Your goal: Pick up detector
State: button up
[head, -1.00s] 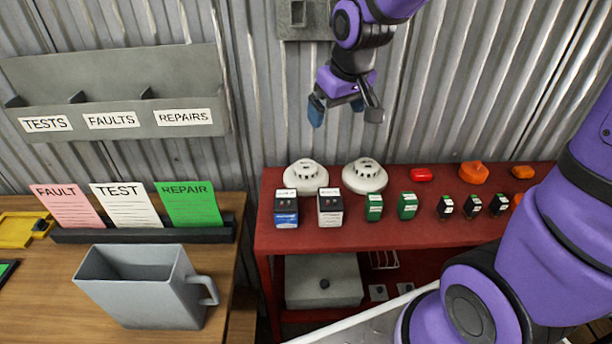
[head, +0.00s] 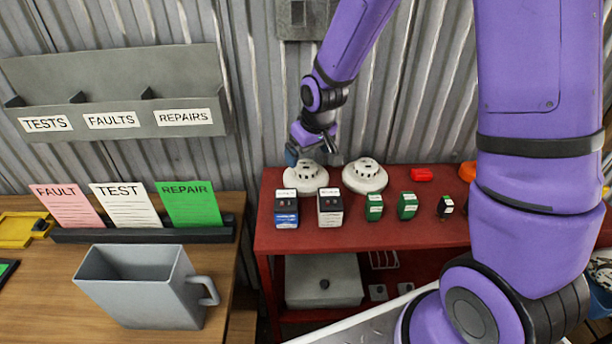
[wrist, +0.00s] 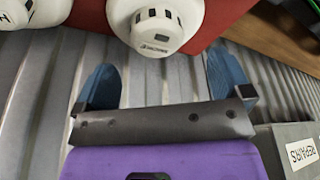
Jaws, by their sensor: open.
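Two round white detectors stand side by side at the back of the red table. The left detector (head: 305,178) is below my gripper (head: 310,152) in the head view, and the other detector (head: 365,176) is just to its right. In the wrist view a white detector (wrist: 155,25) shows at the top, between and beyond the two blue fingertips of my gripper (wrist: 158,85). The fingers are wide apart and nothing is between them. I cannot tell whether a finger touches the left detector.
On the red table (head: 400,237), blue-white and black-white batteries and several green and black blocks stand in front of the detectors. Red and orange pieces (head: 421,174) lie at right. A corrugated wall (head: 262,90) is close behind. A wall rack (head: 120,75) hangs at left.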

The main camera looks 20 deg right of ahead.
aim_at(306, 165)
jog(key=shift+x, duration=2.75)
jog(key=shift+w+d, duration=0.1)
jog(key=shift+d, duration=0.1)
jog(key=c, duration=1.1)
jog(key=shift+o, duration=0.2)
jog(key=shift+r, duration=0.2)
